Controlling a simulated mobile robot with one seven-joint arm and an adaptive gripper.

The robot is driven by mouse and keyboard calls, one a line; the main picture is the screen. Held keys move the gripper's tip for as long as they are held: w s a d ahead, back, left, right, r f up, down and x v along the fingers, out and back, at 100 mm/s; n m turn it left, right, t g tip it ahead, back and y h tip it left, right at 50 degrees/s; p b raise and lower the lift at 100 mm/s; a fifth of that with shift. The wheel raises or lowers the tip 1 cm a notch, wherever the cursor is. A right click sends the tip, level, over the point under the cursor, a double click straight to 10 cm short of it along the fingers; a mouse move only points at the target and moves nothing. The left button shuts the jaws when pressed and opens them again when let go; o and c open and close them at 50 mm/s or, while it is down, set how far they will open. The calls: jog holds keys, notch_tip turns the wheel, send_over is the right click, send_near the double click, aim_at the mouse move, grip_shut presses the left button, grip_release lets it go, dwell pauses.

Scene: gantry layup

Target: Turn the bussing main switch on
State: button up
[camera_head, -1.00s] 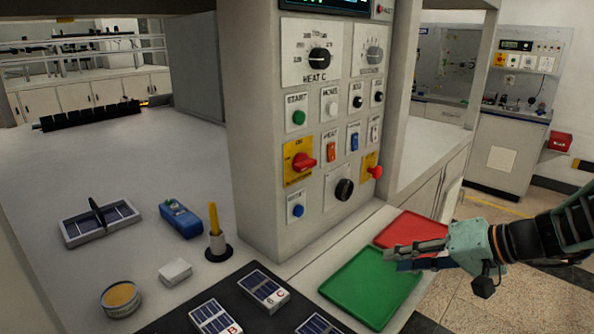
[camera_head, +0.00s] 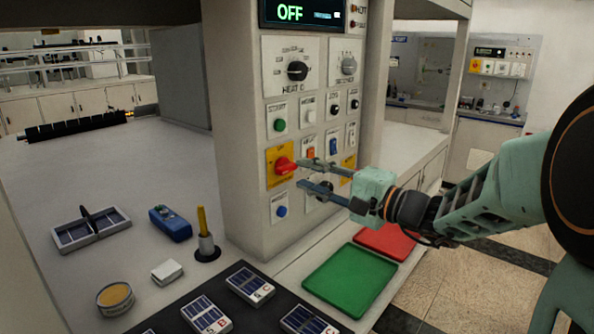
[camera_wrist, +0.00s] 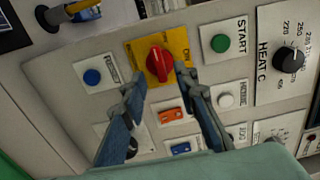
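The main switch is a red rotary knob (camera_head: 285,165) on a yellow plate (camera_head: 272,170) on the front of the grey control panel (camera_head: 245,110). In the wrist view the red knob (camera_wrist: 158,62) lies just beyond and between the fingertips. My gripper (camera_head: 308,174) is open, with its two fingers apart, pointing at the knob. Whether a fingertip touches the knob cannot be told. The display (camera_head: 303,12) at the panel top reads OFF in green.
A green button (camera_head: 279,125), a blue button (camera_head: 281,211), an orange rocker (camera_head: 311,153) and a black heat dial (camera_head: 297,70) surround the switch. Green (camera_head: 350,282) and red (camera_head: 385,243) trays lie below the arm. Solar cells and small tools lie on the table at left.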

aim_at(291, 169)
jog(key=shift+x, duration=1.8)
grip_shut()
